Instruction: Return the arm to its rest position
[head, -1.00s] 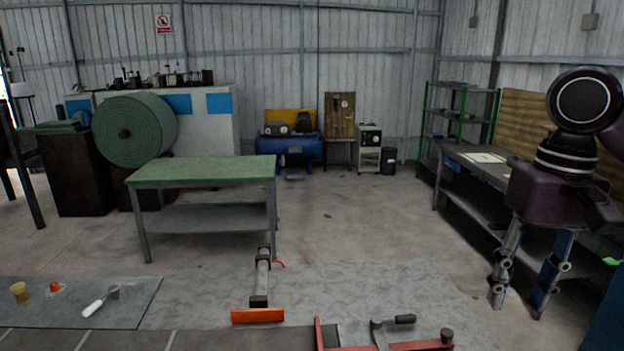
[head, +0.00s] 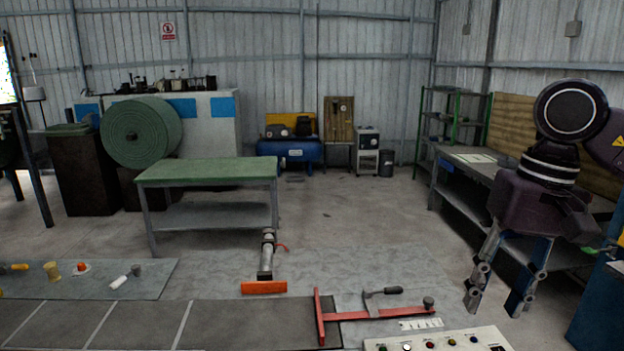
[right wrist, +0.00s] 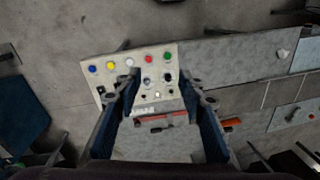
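My right gripper (head: 500,292) hangs from its arm at the right of the head view, fingers pointing down and spread apart. In the right wrist view its two fingers (right wrist: 165,110) are wide apart with nothing held between them. A button panel (right wrist: 128,65) shows beyond the fingers, below the gripper. The same panel (head: 440,341) is at the bottom edge of the head view, left of the gripper. My left gripper and arm are not in view.
A table with a red T-shaped bar (head: 372,314), a dark-handled tool (head: 385,292) and an orange-based tool (head: 265,286) lies in front. A green-topped bench (head: 207,171) stands beyond. A workbench (head: 470,166) and blue cabinet (head: 598,310) are at the right. Open floor lies between.

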